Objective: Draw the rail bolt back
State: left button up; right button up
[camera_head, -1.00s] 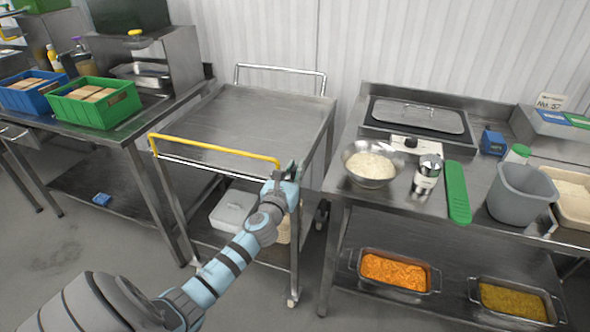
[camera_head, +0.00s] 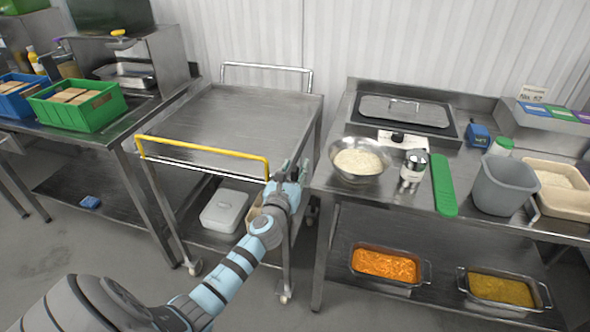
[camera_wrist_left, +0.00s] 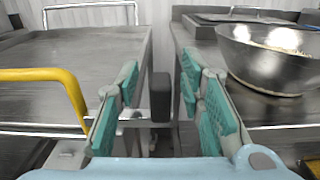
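The steel trolley (camera_head: 240,115) has a yellow rail (camera_head: 200,147) along its near edge; the rail also shows at the left in the left wrist view (camera_wrist_left: 45,76). A dark upright knob (camera_wrist_left: 160,97), which looks like the rail bolt's handle, stands at the trolley's right front corner. My left gripper (camera_head: 292,172) is at that corner, just right of the rail's end. In the left wrist view its teal fingers (camera_wrist_left: 160,105) are open, with the knob between and beyond them. I cannot tell whether they touch it. My right gripper is not in view.
A counter (camera_head: 325,178) stands close on the right, with a steel rice bowl (camera_head: 345,175), a shaker (camera_head: 413,172) and a grey bin (camera_head: 503,188). A narrow gap separates it from the trolley. A green crate (camera_head: 85,112) is on the left table.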

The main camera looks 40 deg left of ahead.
pick_arm(q)
jog(key=v, duration=1.2)
